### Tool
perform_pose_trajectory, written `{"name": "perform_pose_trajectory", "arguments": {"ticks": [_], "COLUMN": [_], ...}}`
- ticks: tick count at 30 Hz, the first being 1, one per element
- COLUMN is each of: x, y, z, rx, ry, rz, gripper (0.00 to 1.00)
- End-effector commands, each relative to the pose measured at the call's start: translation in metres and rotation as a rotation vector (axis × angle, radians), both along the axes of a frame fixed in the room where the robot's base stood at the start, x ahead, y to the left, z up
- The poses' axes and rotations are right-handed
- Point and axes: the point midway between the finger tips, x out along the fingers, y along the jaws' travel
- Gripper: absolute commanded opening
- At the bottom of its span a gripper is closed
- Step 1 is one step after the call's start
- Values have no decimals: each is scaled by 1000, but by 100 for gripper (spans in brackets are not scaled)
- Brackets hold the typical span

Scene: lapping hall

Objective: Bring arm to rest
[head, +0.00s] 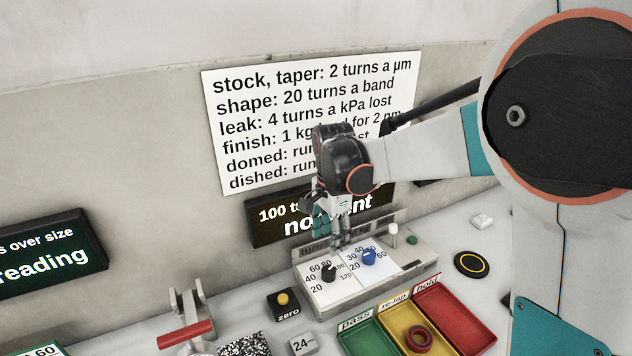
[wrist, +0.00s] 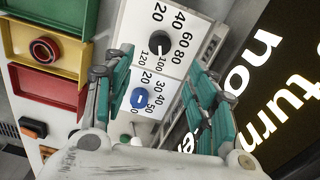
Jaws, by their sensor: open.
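My gripper (head: 332,236) hangs from my arm above the dial box, in front of the dark display. In the wrist view my gripper (wrist: 165,92) shows two teal fingers spread apart with nothing between them. The dial box (head: 404,274) carries a black knob (head: 328,271) and a blue knob (head: 369,257). In the wrist view the black knob (wrist: 155,46) lies beyond the fingertips and the blue knob (wrist: 140,98) shows between the fingers. I cannot tell the exact gap between fingertips and box, but no knob is gripped.
Green, yellow and red trays (head: 457,317) stand front right; a dark red ring (head: 419,338) lies in the yellow one. A yellow button box (head: 284,302), a red-handled clamp (head: 186,335) and a black disc (head: 471,264) are on the bench. A wall sign (head: 235,130) hangs behind my arm.

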Motion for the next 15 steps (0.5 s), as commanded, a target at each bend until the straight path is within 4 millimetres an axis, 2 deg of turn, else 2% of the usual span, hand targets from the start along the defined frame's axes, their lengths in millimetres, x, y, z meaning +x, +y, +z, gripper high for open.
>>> {"name": "perform_pose_trajectory", "arguments": {"ticks": [6,15], "x": [-13,-59], "y": [-11,-43], "z": [17,62], "rx": [6,3], "ry": [-36,-164], "rz": [59,272], "gripper": [52,52]}}
